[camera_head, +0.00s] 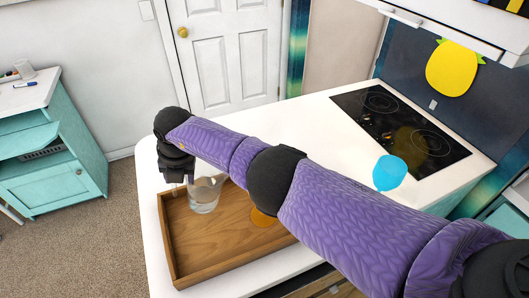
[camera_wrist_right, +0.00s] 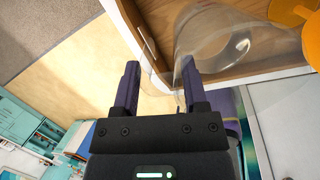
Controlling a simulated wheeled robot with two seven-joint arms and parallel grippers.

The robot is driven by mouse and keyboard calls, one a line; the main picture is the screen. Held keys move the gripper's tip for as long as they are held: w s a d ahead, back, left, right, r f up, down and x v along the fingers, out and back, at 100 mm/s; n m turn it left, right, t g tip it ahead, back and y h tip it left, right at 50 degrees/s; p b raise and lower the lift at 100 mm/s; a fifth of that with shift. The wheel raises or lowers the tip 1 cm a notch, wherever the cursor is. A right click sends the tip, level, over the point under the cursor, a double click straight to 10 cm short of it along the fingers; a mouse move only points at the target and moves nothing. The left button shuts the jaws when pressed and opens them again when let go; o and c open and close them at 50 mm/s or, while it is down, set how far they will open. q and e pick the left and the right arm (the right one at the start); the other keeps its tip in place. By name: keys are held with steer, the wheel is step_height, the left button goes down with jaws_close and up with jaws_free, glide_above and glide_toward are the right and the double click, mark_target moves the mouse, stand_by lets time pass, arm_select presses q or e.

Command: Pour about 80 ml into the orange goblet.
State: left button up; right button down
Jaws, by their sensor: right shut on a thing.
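My right arm comes in from the right, and its gripper (camera_head: 177,172) is over the left end of a wooden tray (camera_head: 172,245). It is shut on a clear glass jug (camera_head: 204,198), on its left side; in the right wrist view the jug (camera_wrist_right: 215,42) shows beyond the fingers (camera_wrist_right: 160,90). The jug looks roughly upright; I cannot tell whether it touches the tray. The orange goblet (camera_head: 262,217) is in the tray, right of the jug, mostly hidden by my arm. Parts of it show at the wrist view's upper right (camera_wrist_right: 290,12). My left gripper is out of view.
The tray's raised rim surrounds the jug and goblet. A light blue round item (camera_head: 389,172) lies on the white counter (camera_head: 300,120) near the black cooktop (camera_head: 400,125). The counter behind the tray is clear. A teal cabinet (camera_head: 55,150) stands at left.

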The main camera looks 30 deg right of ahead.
arm_select(q)
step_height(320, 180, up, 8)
steer(key=p, duration=0.5)
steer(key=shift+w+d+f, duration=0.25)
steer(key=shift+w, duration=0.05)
arm_select(e)
steer(key=s+d+r+t+y, duration=0.2)
steer(key=d+r+y, duration=0.4)
steer(key=d+y, duration=0.1)
steer(key=shift+s+r+m+t, duration=0.3)
steer(key=shift+t, duration=0.1)
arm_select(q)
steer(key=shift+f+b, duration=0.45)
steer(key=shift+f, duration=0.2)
arm_select(e)
steer(key=shift+s+d+r+y, duration=0.1)
steer(key=shift+d+r+y, duration=0.2)
steer(key=shift+y, duration=0.2)
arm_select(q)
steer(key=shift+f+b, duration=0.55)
arm_select(e)
steer(key=shift+s+d+r+t+y, duration=0.1)
steer(key=shift+d+r+t+y, duration=0.2)
steer(key=shift+r+t+y, duration=0.15)
